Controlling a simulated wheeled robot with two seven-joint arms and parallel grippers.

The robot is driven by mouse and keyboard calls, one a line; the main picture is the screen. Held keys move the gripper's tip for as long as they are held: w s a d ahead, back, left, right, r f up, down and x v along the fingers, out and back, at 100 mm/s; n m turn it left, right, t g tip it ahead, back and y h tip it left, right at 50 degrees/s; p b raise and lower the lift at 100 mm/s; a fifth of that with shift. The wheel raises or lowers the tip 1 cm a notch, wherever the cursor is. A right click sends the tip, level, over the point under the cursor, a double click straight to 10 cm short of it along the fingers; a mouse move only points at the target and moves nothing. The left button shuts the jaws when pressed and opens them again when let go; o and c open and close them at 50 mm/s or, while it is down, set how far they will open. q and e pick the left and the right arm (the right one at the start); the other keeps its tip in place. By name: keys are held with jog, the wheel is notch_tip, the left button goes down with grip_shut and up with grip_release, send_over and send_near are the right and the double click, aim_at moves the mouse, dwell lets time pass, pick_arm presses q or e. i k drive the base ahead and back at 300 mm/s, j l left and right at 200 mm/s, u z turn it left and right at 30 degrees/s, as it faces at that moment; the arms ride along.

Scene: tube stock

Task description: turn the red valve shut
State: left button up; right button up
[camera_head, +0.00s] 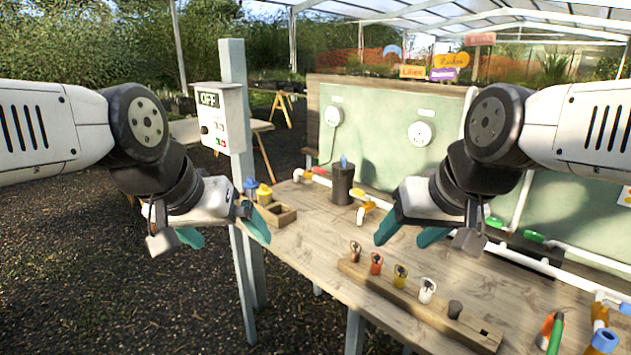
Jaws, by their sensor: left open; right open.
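A small red piece (319,171), possibly the red valve's handle, shows on a white pipe at the table's back left edge. It is too small to tell how it is turned. My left gripper (222,232) is open and empty, with teal fingertips, in front of the table's left end. My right gripper (410,232) is open and empty above the middle of the table. Neither gripper touches the red piece.
A wooden rack (420,305) with several coloured pegs lies along the table front. A dark cylinder (342,184) and a yellow-orange valve (366,209) stand behind. Green valve handles (533,237) sit on pipes at right. A grey control box (219,118) hangs on a post.

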aim_at(317, 168)
jog(key=i+j+z, duration=0.1)
jog(key=j, duration=0.2)
jog(key=i+j+z, duration=0.15)
jog(key=j, duration=0.2)
jog(key=i+j+z, duration=0.1)
jog(key=j, duration=0.25)
jog(key=i+j+z, duration=0.15)
jog(key=j, duration=0.15)
jog(key=i+j+u, duration=0.15)
jog(key=i+u, duration=0.5)
jog(key=i, duration=0.2)
